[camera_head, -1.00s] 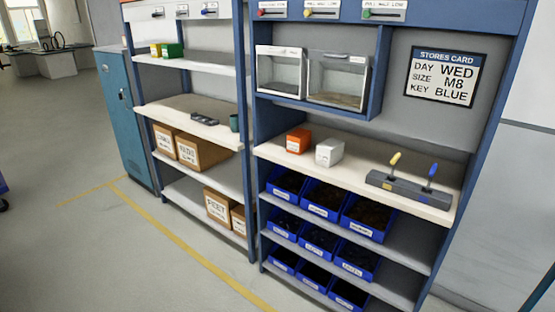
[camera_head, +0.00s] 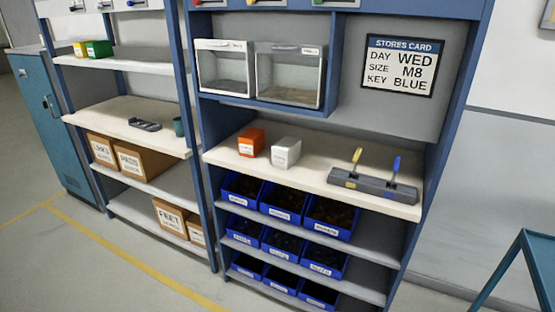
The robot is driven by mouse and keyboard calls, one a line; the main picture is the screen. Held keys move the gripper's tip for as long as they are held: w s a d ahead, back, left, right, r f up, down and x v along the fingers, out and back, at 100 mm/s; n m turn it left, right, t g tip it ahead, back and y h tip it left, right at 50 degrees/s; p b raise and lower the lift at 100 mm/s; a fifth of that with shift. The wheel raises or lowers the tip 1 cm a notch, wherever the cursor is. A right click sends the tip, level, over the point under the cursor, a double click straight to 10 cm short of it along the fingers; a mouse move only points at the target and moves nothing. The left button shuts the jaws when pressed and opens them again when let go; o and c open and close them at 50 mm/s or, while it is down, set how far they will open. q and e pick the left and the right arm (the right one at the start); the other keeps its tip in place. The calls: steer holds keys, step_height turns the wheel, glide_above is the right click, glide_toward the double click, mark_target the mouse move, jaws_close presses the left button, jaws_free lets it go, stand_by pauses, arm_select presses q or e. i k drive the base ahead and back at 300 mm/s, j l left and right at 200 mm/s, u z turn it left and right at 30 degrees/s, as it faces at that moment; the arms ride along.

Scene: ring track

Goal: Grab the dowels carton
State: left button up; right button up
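No carton in view carries a label that I can read as dowels. A small orange carton (camera_head: 251,142) and a small white carton (camera_head: 286,152) stand side by side on the right unit's counter, with a narrow gap between them. A green carton (camera_head: 99,49) and a yellow carton (camera_head: 79,48) sit on the left unit's upper shelf. Brown boxes stand lower on the left unit; one (camera_head: 141,161) seems to read PADS and one (camera_head: 171,215) reads FEET. Neither of my grippers is in view.
A grey block with yellow and blue handled tools (camera_head: 373,186) stands on the counter's right. Blue bins (camera_head: 284,201) fill the shelves below. Clear-fronted cases (camera_head: 290,75) hang above. A teal frame (camera_head: 520,270) stands at lower right. The floor in front is clear.

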mark_target(252, 142)
steer(key=i+j, duration=0.25)
steer(key=i+j+z, duration=0.15)
steer(key=j, duration=0.3)
steer(key=i+j, duration=0.35)
steer(key=i+j+z, duration=0.1)
steer(key=i+j, duration=0.15)
steer(key=i+j+z, duration=0.1)
steer(key=j, duration=0.4)
steer(key=i+j, duration=0.35)
steer(key=i+j+z, duration=0.15)
steer(key=j, duration=0.3)
steer(key=i+j, duration=0.25)
steer(key=j, duration=0.15)
